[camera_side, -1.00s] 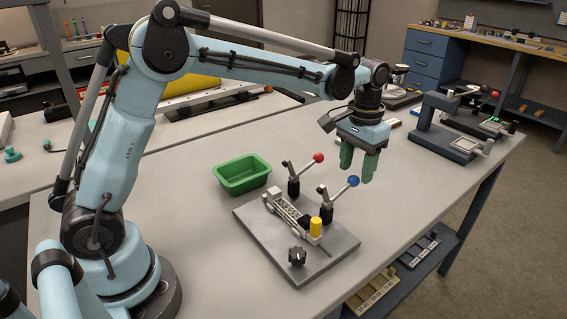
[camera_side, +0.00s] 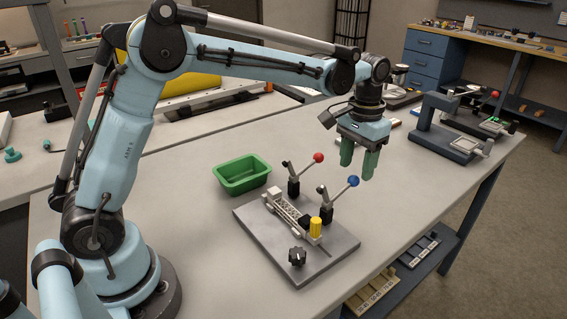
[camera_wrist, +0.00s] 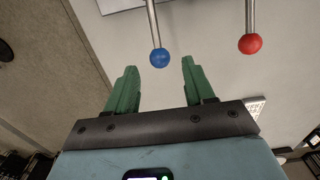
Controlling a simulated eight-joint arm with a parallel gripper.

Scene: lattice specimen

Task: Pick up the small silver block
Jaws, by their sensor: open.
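My gripper (camera_side: 358,168) hangs above the table, behind and to the right of the clamping fixture in the side view. Its two green fingers are apart with nothing between them, as the wrist view (camera_wrist: 160,78) also shows. A small silver-grey block (camera_side: 270,197) seems to sit at the left end of the fixture, beside a pale lattice piece (camera_side: 288,210); at this size I cannot be sure which is the small silver block. My gripper is well clear of both.
The fixture's grey baseplate (camera_side: 262,231) carries a red-knobbed lever (camera_side: 318,158), a blue-knobbed lever (camera_side: 353,181), a yellow cylinder (camera_side: 315,227) and a black knob (camera_side: 297,256). A green bin (camera_side: 242,184) stands behind it. A blue-grey stand (camera_side: 440,140) is at the right.

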